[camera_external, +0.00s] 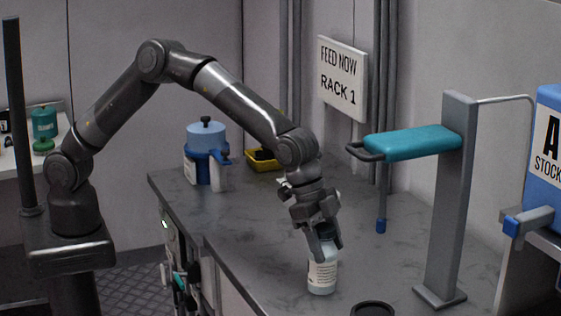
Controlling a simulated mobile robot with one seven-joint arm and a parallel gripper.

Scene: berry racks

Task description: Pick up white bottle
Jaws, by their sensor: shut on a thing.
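The white bottle (321,275) stands upright on the grey counter, with a dark printed label on its side. My gripper (323,246) points down over it from above. Its fingers are shut around the top of the bottle, and they hide the cap and neck. The bottle's base looks to be on or very close to the counter; I cannot tell whether there is a gap.
A dark round object (373,309) is near the bottle at the bottom edge. A grey post (452,200) with a teal arm (412,142) stands to the right. A blue container (206,155) and yellow tray (263,160) are at the back of the counter (255,222).

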